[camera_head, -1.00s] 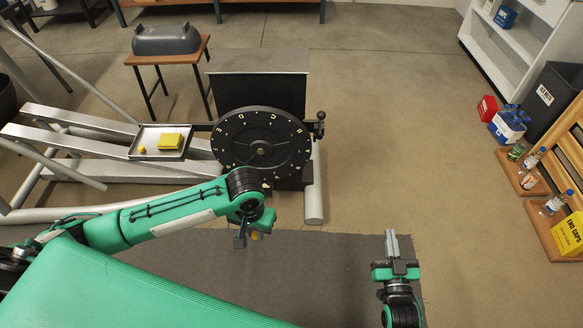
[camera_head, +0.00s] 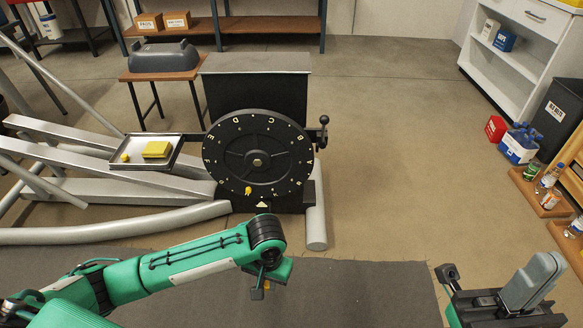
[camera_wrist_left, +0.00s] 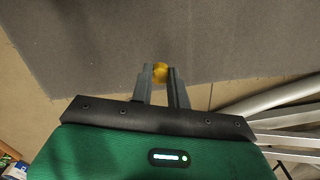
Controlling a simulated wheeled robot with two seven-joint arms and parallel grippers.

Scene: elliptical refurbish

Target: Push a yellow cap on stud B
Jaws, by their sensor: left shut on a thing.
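The black wheel (camera_head: 258,160) stands upright with letters around its face; a B seems to be at the upper right, but the studs are too small to tell apart. A yellow cap (camera_head: 248,190) sits low on the wheel's face. My left gripper (camera_head: 262,284) is in front of and below the wheel, apart from it. In the left wrist view its fingers are shut on another yellow cap (camera_wrist_left: 160,71) at their tips. My right gripper (camera_head: 495,282) is at the lower right, with its fingers spread apart and nothing seen between them.
A crank knob (camera_head: 324,120) sticks out at the wheel's right. A grey mat (camera_head: 370,285) covers the floor in front. Bottles and a bin (camera_head: 556,110) stand at right.

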